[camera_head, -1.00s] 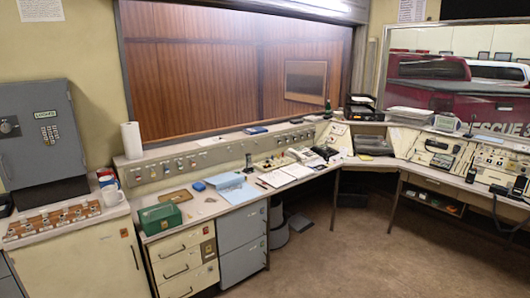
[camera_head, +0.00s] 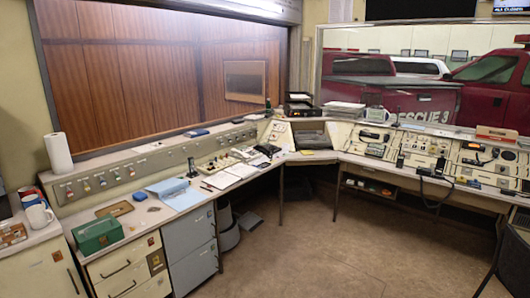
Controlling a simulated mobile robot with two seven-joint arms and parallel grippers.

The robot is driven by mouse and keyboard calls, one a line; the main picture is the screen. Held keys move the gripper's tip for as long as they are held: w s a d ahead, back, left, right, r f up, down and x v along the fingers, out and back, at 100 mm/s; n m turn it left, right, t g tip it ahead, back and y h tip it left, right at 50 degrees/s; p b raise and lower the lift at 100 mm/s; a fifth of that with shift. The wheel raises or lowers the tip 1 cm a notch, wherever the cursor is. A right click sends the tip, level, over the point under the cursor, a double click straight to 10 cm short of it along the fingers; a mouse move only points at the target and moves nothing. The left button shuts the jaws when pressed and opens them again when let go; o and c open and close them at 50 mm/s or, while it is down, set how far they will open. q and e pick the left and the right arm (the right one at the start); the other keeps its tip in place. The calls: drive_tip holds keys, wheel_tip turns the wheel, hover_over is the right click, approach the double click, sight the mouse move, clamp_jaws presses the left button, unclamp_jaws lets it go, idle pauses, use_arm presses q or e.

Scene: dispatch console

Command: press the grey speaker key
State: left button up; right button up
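Neither of my grippers is in view. The L-shaped dispatch console runs along the left wall and on under the window at the right. A sloped switch panel (camera_head: 150,168) with a row of small switches lies along the back of its left wing. Radio panels (camera_head: 427,145) with small controls and corded handsets stand on the right wing. The keys are too small at this distance to tell which one is the grey speaker key.
A green box (camera_head: 97,234), a paper roll (camera_head: 58,153), mugs (camera_head: 39,216) and a blue folder (camera_head: 167,187) are on the left surfaces. Grey drawers (camera_head: 190,249) stand below. The brown floor (camera_head: 330,245) in the middle is clear. A chair or stand edge shows at lower right.

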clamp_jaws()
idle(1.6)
